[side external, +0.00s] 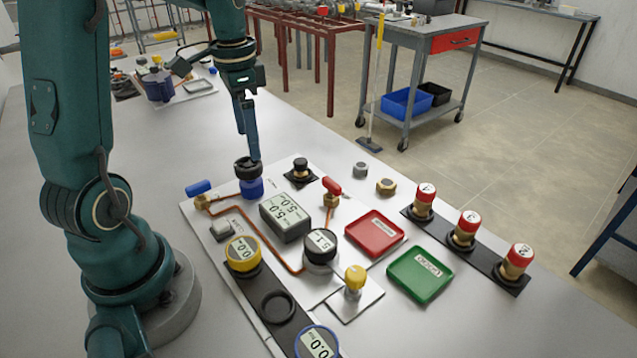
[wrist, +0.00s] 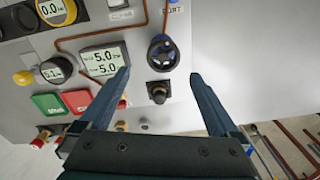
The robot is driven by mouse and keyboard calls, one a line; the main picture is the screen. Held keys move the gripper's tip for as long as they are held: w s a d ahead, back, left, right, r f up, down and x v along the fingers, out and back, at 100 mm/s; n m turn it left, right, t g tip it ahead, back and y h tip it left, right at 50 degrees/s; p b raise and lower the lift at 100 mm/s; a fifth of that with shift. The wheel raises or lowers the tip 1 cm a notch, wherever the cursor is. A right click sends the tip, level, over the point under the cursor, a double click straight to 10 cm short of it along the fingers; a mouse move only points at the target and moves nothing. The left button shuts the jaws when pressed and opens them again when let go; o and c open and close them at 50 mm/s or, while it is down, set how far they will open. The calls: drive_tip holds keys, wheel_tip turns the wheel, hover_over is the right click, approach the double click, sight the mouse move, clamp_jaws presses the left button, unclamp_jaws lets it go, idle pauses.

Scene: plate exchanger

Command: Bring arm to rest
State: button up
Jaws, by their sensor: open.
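My gripper (side external: 250,145) points down over the back of the panel in the side external view, its tips at or just above a black round knob on a blue body (side external: 250,187). I cannot tell there whether they touch. In the wrist view my gripper (wrist: 160,76) has its two fingers wide apart with nothing held between them. The black and blue knob (wrist: 163,53) lies just beyond and between the fingertips. A small black knob (wrist: 158,92) shows between the fingers, lower down.
The panel (side external: 225,235) carries a grey display (side external: 286,218), round gauges and copper pipes. A red tray (side external: 374,234) and a green tray (side external: 420,273) lie to its right, near a black strip (side external: 490,262) with red-capped fittings.

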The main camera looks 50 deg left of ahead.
drive_tip(key=s+d+r+m+t, duration=0.25)
drive_tip(key=d+r, duration=0.35)
drive_tip(key=d, duration=0.3)
drive_tip(key=s+d+f+n+t, duration=0.2)
drive_tip(key=s+d+n, duration=0.3)
drive_tip(key=s+d, duration=0.1)
drive_tip(key=shift+d+t, duration=0.35)
